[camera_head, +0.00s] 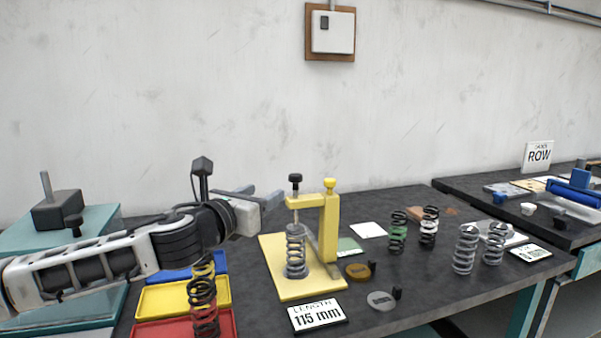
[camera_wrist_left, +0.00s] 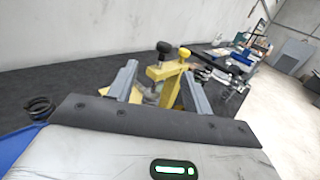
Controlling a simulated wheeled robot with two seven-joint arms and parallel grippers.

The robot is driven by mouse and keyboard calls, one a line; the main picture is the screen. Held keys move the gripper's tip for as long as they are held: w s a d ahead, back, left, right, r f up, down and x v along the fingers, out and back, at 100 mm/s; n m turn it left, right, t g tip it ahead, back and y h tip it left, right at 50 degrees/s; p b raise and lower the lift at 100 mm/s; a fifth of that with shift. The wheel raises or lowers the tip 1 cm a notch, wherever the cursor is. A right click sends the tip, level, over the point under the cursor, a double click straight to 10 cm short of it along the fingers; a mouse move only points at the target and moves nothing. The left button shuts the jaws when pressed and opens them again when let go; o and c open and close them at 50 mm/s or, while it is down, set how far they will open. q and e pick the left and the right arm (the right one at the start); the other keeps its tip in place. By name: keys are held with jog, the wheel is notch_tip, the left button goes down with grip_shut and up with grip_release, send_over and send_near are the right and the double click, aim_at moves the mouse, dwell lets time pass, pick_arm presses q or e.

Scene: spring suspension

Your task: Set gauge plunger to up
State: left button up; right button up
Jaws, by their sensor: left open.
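The yellow gauge (camera_head: 331,228) stands upright on a yellow base plate. Its plunger has a black knob (camera_head: 295,179) above the gauge's arm, with a short length of rod showing. Below the arm, the rod runs down to a grey spring (camera_head: 295,250) standing on the base; the plunger's foot appears to be at the spring's top. My left gripper (camera_head: 264,194) is open, left of the knob and apart from it. In the left wrist view the gauge's black knob (camera_wrist_left: 164,47) shows beyond and between the open fingers. My right gripper is not in view.
A card reading 115 mm (camera_head: 317,315) lies in front of the gauge. Two round weights with black knobs (camera_head: 382,300) lie to its right. Several springs (camera_head: 398,232) stand farther right. Yellow (camera_head: 184,298), red and blue trays lie below my left arm, with a yellow-black-red spring.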

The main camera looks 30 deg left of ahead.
aim_at(300, 175)
pick_arm(q)
jog(key=w+p, duration=0.3)
jog(key=w, duration=1)
jog(key=shift+w+a+p, duration=0.15)
jog(key=shift+w+p, duration=0.05)
jog(key=shift+p, duration=0.15)
jog(key=shift+w, duration=0.7)
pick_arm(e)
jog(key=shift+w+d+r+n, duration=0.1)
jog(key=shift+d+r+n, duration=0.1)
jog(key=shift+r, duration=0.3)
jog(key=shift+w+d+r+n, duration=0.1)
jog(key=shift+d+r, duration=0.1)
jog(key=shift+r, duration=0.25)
pick_arm(q)
jog(key=shift+c, duration=0.3)
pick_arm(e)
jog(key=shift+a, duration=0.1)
